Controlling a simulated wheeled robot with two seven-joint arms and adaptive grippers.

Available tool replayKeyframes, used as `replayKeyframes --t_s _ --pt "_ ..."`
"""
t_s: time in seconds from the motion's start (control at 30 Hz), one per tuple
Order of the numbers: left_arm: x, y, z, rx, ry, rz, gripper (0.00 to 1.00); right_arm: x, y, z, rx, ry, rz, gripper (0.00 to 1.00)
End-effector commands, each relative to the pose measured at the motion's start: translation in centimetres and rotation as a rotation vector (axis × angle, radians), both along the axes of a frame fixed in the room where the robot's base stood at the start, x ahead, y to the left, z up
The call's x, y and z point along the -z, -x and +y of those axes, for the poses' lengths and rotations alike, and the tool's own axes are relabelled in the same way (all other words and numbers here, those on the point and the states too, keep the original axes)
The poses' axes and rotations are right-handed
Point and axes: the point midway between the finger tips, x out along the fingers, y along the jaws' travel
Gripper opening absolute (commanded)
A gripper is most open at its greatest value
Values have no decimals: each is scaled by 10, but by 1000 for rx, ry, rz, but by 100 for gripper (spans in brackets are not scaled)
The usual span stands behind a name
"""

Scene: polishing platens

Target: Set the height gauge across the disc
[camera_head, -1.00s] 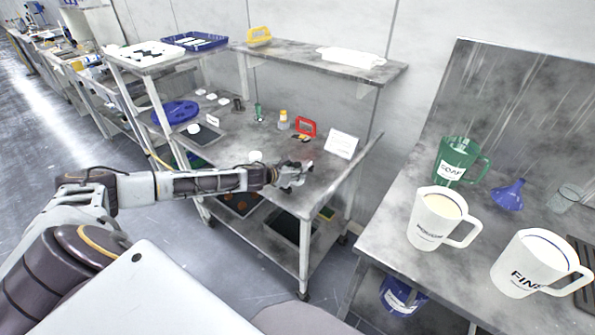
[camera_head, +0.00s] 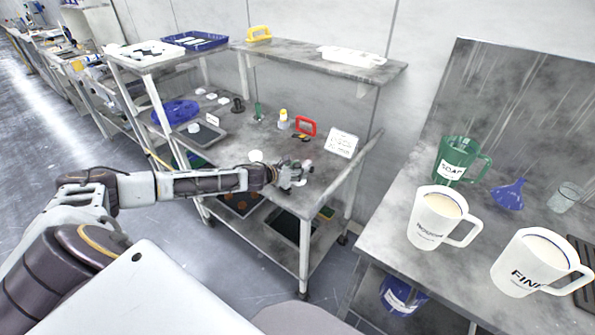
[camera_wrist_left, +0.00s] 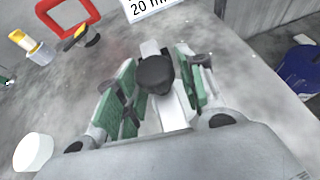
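In the left wrist view a pale flat bar with a black knob (camera_wrist_left: 155,75), which looks like the height gauge, lies between the fingers of my left gripper (camera_wrist_left: 160,88). The green finger pads stand apart on either side of the knob, and I see no clear contact. In the head view my left gripper (camera_head: 295,174) is low over the right end of the middle bench and hides most of the gauge. I cannot make out for sure which thing is the disc. My right gripper is not in view.
A raised shelf (camera_head: 300,56) overhangs the bench's back. Mugs (camera_head: 437,217) stand on the right bench.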

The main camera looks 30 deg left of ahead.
Motion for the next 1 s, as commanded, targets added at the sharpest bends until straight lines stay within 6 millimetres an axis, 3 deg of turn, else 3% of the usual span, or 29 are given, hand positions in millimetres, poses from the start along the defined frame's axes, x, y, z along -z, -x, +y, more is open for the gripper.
replayKeyframes --t_s 0.27,0.37,1.0 --pt "2 1 -1 1 0 2 53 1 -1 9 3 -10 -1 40" --pt "3 2 -1 0 0 4 53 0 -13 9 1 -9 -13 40" --pt "-10 25 5 1 -1 3 53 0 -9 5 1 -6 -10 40"
